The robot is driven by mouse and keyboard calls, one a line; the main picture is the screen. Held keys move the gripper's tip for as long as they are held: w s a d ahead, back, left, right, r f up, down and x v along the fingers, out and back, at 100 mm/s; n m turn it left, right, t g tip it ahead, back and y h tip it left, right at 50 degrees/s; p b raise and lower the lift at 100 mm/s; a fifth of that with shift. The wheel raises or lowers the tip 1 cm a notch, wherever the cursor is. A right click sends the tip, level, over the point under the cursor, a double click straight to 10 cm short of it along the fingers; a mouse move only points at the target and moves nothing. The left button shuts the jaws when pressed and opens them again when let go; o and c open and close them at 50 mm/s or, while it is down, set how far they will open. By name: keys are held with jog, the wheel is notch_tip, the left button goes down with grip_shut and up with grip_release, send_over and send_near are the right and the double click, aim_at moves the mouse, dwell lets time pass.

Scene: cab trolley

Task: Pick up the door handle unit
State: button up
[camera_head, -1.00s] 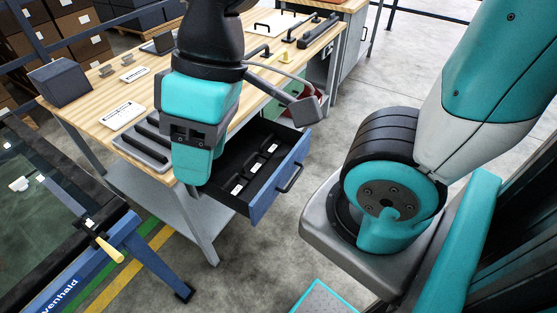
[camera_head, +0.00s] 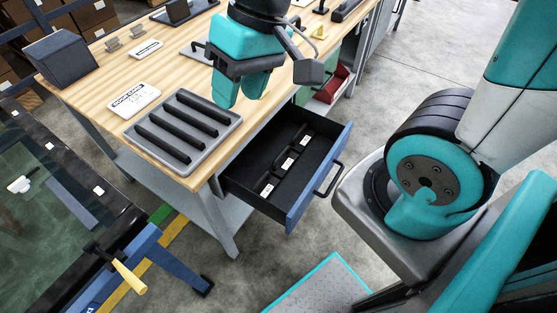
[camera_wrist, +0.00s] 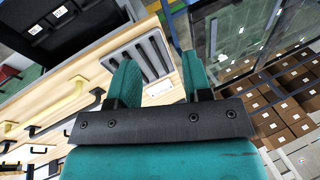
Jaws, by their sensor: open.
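My gripper (camera_head: 240,92) is open and empty above the workbench, pointing down. Its two teal fingers (camera_wrist: 158,78) stand apart in the wrist view. An open blue-fronted drawer (camera_head: 322,184) sticks out from the bench, below and to the right of my gripper. Inside it lie several black handle-like units (camera_head: 281,170) with white labels; they also show at the top left of the wrist view (camera_wrist: 38,38). I cannot tell for sure which piece is the door handle unit. Black handles (camera_wrist: 97,98) and a yellow handle (camera_wrist: 66,106) also lie on the bench top in the wrist view.
A grey tray (camera_head: 232,117) with several black bars sits at the bench's near corner. A white label card (camera_head: 134,100) and a dark box (camera_head: 57,62) are further left. A dark panel on a blue frame (camera_head: 150,243) stands at lower left.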

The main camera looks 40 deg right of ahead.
jog(key=w+d+f+m+h+b, duration=0.1)
jog(key=w+d+f+m+b, duration=0.1)
jog(key=w+d+f+m, duration=0.35)
jog(key=w+d+f+m+b, duration=0.2)
jog(key=w+f+b, duration=0.1)
jog(key=f, duration=0.5)
jog(key=m+t+h+b, duration=0.1)
jog(key=m+h+b, duration=0.1)
jog(key=m+b, duration=0.5)
send_over(283, 152)
jog(key=p, duration=0.2)
jog(key=shift+m, duration=0.85)
jog(key=f, duration=2.8)
jog(key=shift+s+a+f, duration=0.1)
jog(key=shift+s, duration=0.3)
jog(key=shift+w+f, duration=0.15)
jog(key=shift+f, duration=0.85)
jog(key=shift+w+f, duration=0.2)
jog(key=shift+f, duration=0.75)
jog(key=shift+w+f, duration=0.15)
jog(key=shift+f, duration=0.85)
grip_shut()
